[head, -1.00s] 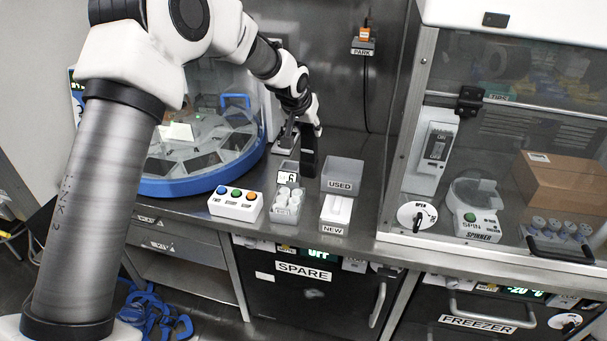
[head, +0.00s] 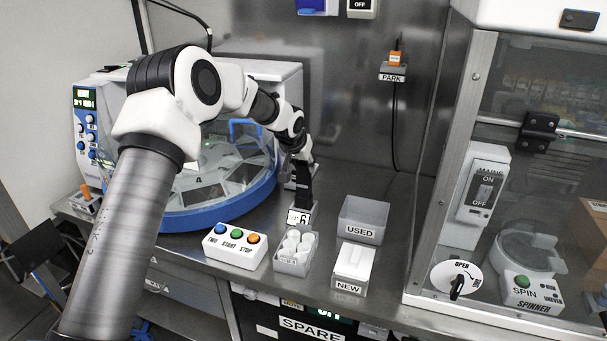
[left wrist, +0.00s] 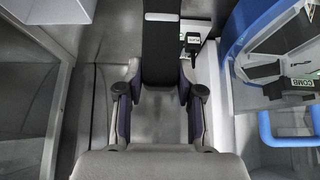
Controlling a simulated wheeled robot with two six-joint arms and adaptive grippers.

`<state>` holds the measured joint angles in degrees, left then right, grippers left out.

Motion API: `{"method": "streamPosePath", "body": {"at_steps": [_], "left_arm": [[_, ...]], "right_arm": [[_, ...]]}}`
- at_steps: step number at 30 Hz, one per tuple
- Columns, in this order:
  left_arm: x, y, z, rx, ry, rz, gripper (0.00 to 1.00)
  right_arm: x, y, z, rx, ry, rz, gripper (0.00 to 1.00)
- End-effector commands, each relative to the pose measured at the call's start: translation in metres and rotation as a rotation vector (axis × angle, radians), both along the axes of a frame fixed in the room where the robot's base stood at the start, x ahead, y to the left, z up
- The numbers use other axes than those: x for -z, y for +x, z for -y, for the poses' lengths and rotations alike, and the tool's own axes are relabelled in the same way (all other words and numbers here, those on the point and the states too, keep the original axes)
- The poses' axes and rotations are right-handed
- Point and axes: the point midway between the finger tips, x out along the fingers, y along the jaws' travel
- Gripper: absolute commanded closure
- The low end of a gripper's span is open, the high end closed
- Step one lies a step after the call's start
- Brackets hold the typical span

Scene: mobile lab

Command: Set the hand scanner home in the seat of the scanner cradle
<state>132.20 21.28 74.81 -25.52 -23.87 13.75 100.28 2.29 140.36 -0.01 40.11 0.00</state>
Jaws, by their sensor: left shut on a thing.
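My left gripper (head: 301,160) is shut on the hand scanner, a long dark bar (head: 303,190) that points down from the fingers. The scanner's black part (left wrist: 160,45) also shows in the left wrist view, reaching away from between the two fingers (left wrist: 159,100). In the head view the scanner's lower end overlaps a small box with a label marked 6 (head: 299,216); I cannot tell whether they touch. The scanner cradle is not clearly made out; pale parts behind the gripper are mostly hidden. My right gripper is not in view.
A round blue-rimmed machine (head: 245,205) stands close left of the gripper. In front are a three-button box (head: 235,247), a vial rack (head: 292,262), a NEW box (head: 352,272) and a USED bin (head: 364,220). A PARK holder (head: 393,72) hangs on the back wall.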

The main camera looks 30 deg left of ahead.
Motion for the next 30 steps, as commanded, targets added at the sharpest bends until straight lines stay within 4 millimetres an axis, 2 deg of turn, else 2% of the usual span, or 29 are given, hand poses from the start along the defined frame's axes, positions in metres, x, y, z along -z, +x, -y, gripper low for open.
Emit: {"method": "streamPosePath", "body": {"at_steps": [3, 14, 15, 16, 25, 30], "left_arm": [[0.018, 0.0, 0.0, 0.0, 0.0, 0.001, 1.0], [0.025, 0.001, 0.0, 0.0, 0.001, 0.003, 1.0], [0.024, 0.0, 0.0, 0.0, 0.001, 0.003, 0.49], [0.024, 0.0, 0.0, 0.0, 0.001, 0.003, 0.39], [0.023, 0.0, 0.0, 0.0, 0.001, 0.003, 0.38], [0.009, -0.006, 0.002, 0.001, -0.001, 0.004, 0.38]], "right_arm": [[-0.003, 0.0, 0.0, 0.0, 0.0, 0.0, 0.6], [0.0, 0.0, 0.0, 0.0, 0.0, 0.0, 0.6], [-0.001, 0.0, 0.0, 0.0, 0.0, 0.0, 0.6], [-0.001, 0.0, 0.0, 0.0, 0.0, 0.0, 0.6], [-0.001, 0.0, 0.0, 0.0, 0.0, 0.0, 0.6], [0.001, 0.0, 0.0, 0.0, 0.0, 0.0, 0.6]]}}
